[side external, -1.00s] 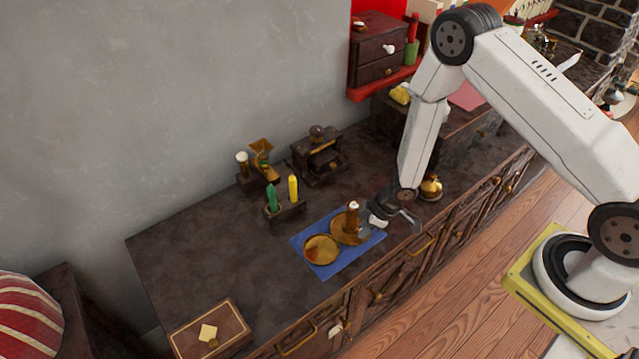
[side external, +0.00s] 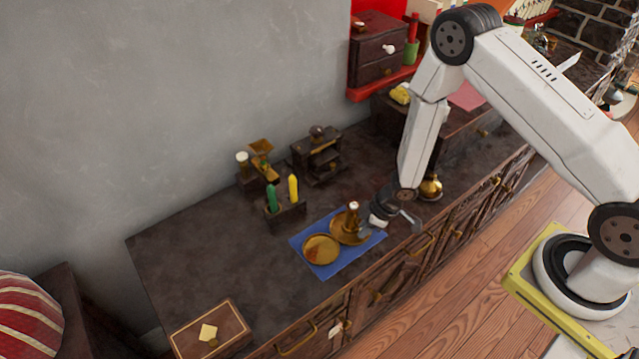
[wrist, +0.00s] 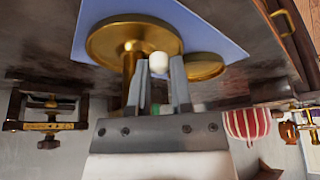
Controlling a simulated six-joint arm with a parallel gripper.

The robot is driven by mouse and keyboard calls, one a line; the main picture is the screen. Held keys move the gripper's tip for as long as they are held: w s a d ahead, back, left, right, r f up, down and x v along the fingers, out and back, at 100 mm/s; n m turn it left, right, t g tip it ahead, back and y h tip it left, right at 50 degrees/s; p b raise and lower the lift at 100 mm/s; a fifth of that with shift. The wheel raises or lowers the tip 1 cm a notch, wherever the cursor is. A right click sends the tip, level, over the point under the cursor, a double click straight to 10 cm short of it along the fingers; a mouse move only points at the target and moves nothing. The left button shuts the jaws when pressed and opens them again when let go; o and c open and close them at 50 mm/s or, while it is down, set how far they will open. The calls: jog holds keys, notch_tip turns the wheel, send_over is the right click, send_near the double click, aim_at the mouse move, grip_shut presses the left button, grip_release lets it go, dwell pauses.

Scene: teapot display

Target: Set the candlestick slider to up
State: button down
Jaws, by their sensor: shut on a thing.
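The brass candlestick (side external: 352,219) has a round dish base and a short column with a pale top. It stands upright on a blue mat (side external: 333,267) on the dark cabinet top. My gripper (side external: 370,226) is at its right side, low beside the column. In the wrist view the candlestick's column (wrist: 130,72) rises from the dish, partly hidden by my gripper (wrist: 162,76). The fingers are shut on a small white knob (wrist: 158,63) beside the column. How the knob joins the column is hidden.
A second brass dish (side external: 320,248) lies on the mat to the left. A holder with green and yellow candles (side external: 286,209) and dark wooden devices (side external: 318,157) stand behind. A brass bell-like object (side external: 430,188) stands right of my wrist.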

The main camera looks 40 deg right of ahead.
jog(key=shift+r, duration=2)
jog(key=shift+w, duration=0.1)
jog(key=c, duration=0.8)
grip_release()
jog(key=shift+r, duration=0.1)
jog(key=shift+v, duration=3.75)
